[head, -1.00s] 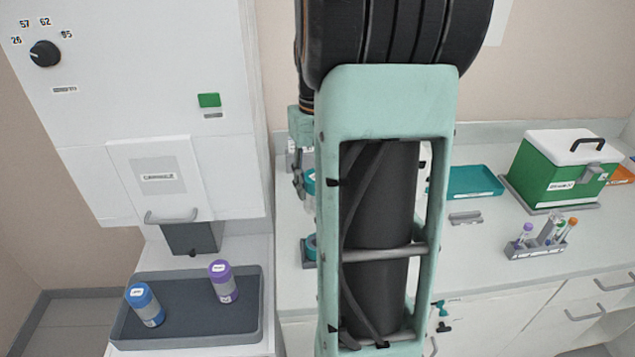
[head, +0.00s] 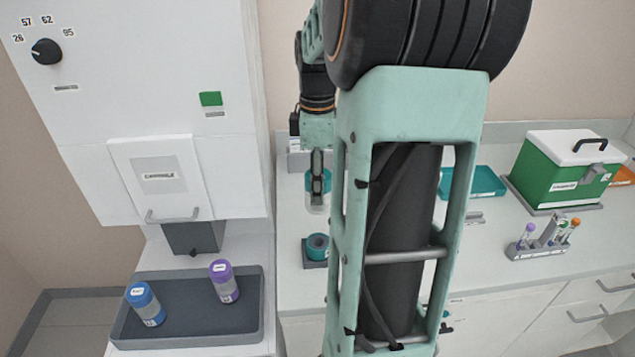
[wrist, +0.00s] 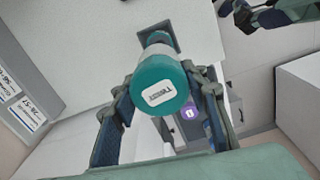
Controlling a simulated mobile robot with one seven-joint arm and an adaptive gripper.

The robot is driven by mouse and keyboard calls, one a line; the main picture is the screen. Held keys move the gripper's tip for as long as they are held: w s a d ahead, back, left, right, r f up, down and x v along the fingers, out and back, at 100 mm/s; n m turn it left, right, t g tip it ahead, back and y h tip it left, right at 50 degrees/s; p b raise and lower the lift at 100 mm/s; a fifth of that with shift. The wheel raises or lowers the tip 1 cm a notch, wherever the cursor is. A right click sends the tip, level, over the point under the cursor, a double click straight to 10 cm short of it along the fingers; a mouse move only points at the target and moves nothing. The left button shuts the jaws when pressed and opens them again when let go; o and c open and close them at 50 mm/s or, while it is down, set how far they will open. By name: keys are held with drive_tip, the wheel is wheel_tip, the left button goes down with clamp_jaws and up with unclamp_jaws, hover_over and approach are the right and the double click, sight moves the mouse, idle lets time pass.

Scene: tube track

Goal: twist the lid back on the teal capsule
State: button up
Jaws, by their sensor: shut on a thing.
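The teal capsule shows as two parts. My gripper (head: 317,185) is shut on the upper part, a teal end (wrist: 160,84) with a white label. A clear body (head: 316,203) hangs below it. One finger shows on each side of the teal end in the wrist view. A short teal piece (head: 317,246) with a dark opening sits upright in a small dark square holder (head: 312,264) on the counter. In the head view the held part is above this piece, with an apparent gap. The wrist view has them nearly in line.
A grey tray (head: 190,318) at left holds a blue capsule (head: 145,304) and a purple capsule (head: 223,281). A white cabinet (head: 110,100) stands behind it. At right are a teal tray (head: 485,181), a green box (head: 560,170) and a tube rack (head: 540,247). My arm hides mid-counter.

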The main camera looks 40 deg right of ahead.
drive_tip(key=shift+f+n+b, duration=0.25)
drive_tip(key=shift+f+n, duration=0.25)
drive_tip(key=shift+n, duration=0.5)
drive_tip(key=shift+f+n+b, duration=0.25)
drive_tip(key=shift+f+n, duration=0.3)
drive_tip(key=shift+n, duration=0.45)
drive_tip(key=shift+f+n+b, duration=0.25)
drive_tip(key=shift+f+n, duration=0.25)
drive_tip(key=shift+n, duration=0.5)
drive_tip(key=shift+f, duration=0.35)
drive_tip(key=shift+f, duration=0.5)
drive_tip(key=shift+f+b, duration=0.35)
drive_tip(key=shift+b, duration=0.05)
drive_tip(key=shift+f+b, duration=1.6)
drive_tip(key=shift+f, duration=1)
drive_tip(key=shift+f, duration=0.6)
